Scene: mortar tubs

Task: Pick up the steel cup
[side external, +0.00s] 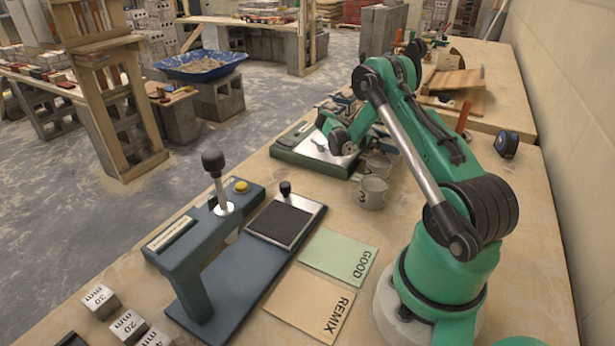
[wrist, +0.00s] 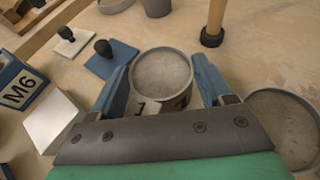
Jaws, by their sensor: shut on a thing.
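In the wrist view a round grey cup (wrist: 163,74) sits upright between the two blue fingers of my gripper (wrist: 164,82). The fingers are shut on its sides. Its inside looks grey, and dark markings on its near wall are partly covered by the gripper. In the side external view my gripper (side external: 343,108) is bent down behind my arm, over the far part of the bench, and the held cup cannot be made out clearly there.
A grey cup marked 3 (side external: 371,192) stands near a green-based plate (side external: 315,168). Another round tub (wrist: 285,128) is close right of my gripper. A wooden handle (wrist: 215,20) stands beyond it.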

